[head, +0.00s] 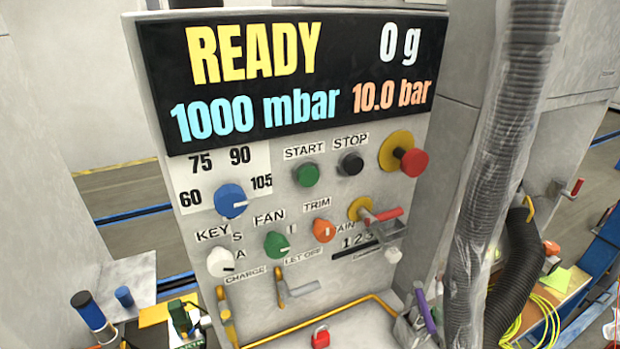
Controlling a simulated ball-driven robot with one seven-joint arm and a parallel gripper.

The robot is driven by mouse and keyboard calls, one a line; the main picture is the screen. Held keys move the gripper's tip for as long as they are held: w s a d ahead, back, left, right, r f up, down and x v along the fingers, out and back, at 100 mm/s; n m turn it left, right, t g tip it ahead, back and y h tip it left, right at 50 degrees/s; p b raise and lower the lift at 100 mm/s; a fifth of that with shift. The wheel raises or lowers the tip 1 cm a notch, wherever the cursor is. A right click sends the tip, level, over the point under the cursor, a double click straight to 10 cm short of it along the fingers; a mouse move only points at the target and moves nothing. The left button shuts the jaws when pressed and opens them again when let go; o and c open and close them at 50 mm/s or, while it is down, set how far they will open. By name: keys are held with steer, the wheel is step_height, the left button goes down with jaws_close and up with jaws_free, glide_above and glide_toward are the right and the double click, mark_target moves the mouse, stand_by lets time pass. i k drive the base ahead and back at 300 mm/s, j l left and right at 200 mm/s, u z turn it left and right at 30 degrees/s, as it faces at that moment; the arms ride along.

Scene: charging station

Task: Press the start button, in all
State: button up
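The start button (308,175) is a round green button on the grey upright panel, just below its START label (304,151). Nothing covers it, and I cannot tell from this view whether it is pressed in. The display (290,75) above it reads READY, 0 g, 1000 mbar and 10.0 bar. My gripper does not show in the head view.
A black stop button (350,163) sits close right of the start button, then a red mushroom button (413,162). Below are a blue dial (230,201), green knob (277,245) and orange knob (324,230). A thick wrapped hose (490,170) runs down at right.

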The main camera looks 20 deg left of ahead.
mark_target(308, 176)
steer(key=i+l, duration=0.4)
steer(key=u, duration=2.1)
steer(key=i+l, duration=0.05)
steer(key=l, duration=0.05)
